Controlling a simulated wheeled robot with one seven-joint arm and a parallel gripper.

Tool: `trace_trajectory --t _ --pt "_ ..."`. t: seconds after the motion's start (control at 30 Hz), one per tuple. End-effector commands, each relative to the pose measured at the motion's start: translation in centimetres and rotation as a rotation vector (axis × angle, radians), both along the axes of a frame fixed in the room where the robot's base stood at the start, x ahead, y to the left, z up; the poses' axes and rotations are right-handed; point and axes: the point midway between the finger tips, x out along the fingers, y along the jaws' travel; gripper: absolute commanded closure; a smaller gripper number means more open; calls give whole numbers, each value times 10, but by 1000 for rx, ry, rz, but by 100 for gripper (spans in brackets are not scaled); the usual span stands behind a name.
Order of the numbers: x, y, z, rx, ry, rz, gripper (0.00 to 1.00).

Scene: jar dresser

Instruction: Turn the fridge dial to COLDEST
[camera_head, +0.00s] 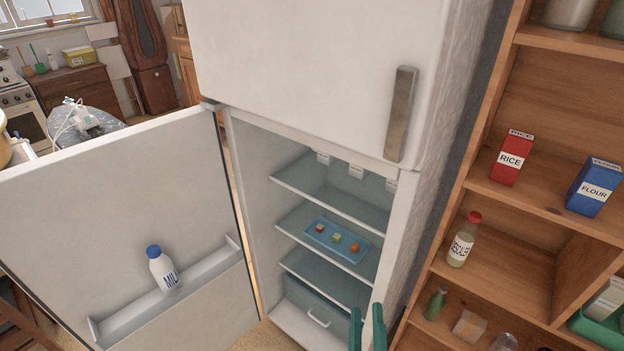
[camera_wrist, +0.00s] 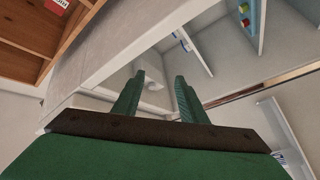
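The fridge (camera_head: 300,70) stands with its lower door (camera_head: 120,190) swung open to the left. I cannot make out the dial in the head view. In the wrist view a pale rounded shape (camera_wrist: 153,84) shows between my fingers; I cannot tell whether it is the dial. My gripper (camera_head: 367,316) has green fingers, apart and empty, at the lower right of the fridge opening. It also shows in the wrist view (camera_wrist: 157,84).
A blue tray (camera_head: 337,243) with small coloured cubes lies on a fridge shelf. A milk bottle (camera_head: 163,269) stands in the door rack. To the right, a wooden shelf unit (camera_head: 555,110) holds a rice box (camera_head: 511,160), a flour box (camera_head: 593,190) and bottles.

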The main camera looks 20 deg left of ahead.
Motion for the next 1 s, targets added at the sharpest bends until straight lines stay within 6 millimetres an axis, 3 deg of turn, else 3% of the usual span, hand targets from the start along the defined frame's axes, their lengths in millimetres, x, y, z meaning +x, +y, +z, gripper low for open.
trace_trajectory --t 0.03,0.2,0.4,0.6,0.8,1.0 --pt "18 9 16 -15 -42 -2 62" --pt "66 34 63 -60 -155 -37 62" --pt "112 67 117 -69 -250 -100 62" --pt "144 102 162 -36 -292 -170 62" --pt "168 139 190 19 -270 -237 62" --pt "181 181 197 75 -189 -281 62"
